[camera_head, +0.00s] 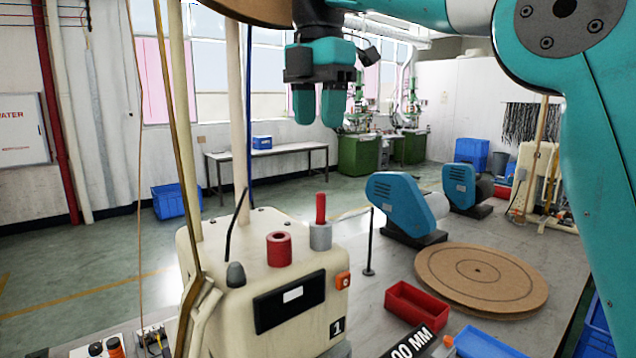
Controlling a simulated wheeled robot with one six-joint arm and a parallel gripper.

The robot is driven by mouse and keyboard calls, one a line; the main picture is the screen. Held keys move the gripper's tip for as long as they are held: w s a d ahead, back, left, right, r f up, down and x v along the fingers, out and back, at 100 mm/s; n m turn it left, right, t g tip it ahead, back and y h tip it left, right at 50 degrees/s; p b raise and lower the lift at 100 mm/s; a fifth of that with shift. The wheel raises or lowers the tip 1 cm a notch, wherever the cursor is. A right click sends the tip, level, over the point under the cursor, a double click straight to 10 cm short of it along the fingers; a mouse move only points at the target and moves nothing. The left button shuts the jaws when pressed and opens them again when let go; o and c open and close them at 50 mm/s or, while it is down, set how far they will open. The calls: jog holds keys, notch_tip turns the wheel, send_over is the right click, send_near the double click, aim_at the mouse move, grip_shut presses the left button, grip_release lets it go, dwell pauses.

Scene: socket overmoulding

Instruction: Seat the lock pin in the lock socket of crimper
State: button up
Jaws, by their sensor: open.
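A red lock pin (320,207) stands upright in a grey cylindrical holder (320,237) on top of the cream machine marked 1 (235,305), which looks like the crimper. Left of it on the same top is a red round socket (279,249) with a dark, empty hole. It appears to be the lock socket. My gripper (319,118) is open and empty, its teal fingers pointing down. In the picture it is well above the pin, with a clear gap between them.
A dark knob (235,275) and a thin black rod stand on the machine's left side, near pale vertical poles. To the right are an orange button (342,281), a thin black post (369,245), a red tray (416,308), blue-grey machines (402,205) and a round brown board (480,275).

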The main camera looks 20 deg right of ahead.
aim_at(321, 192)
jog(key=shift+n, duration=0.5)
jog(key=f, duration=0.6)
jog(key=w+f, duration=0.1)
jog(key=f, duration=0.2)
jog(key=shift+w+d+f+b, duration=0.1)
jog(key=shift+d+f+b, duration=0.05)
jog(key=shift+f+b, duration=0.2)
jog(key=shift+d+f+p, duration=0.15)
jog(key=shift+f+p, duration=0.3)
jog(key=shift+f, duration=0.95)
jog(key=shift+d+f+p, duration=0.15)
jog(key=shift+f+p, duration=0.25)
jog(key=shift+f, duration=0.95)
jog(key=shift+c, duration=0.4)
grip_shut()
